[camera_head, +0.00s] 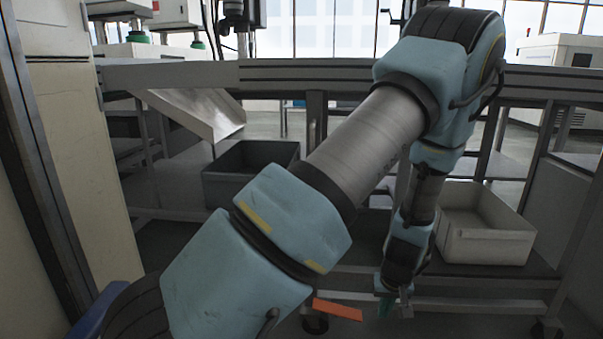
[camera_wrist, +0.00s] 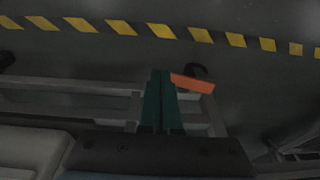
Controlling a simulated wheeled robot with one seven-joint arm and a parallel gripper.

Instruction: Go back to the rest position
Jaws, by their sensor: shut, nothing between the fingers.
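My gripper (camera_head: 394,304) hangs low at the end of my arm, in front of the bench frame, in the head view. In the wrist view my gripper (camera_wrist: 161,76) shows two dark green fingers pressed together, with nothing between them. It points down toward the dark floor. My arm crosses the head view from the lower left to the upper right, then bends down. It hides part of the bench behind it.
A dark grey bin (camera_head: 222,188) and a light grey bin (camera_head: 484,246) stand on the lower shelf. A metal chute (camera_head: 196,112) slopes down at left. An orange piece (camera_head: 337,310) shows low down. Yellow-striped floor tape (camera_wrist: 160,31) crosses the wrist view. A cream cabinet (camera_head: 75,130) stands at left.

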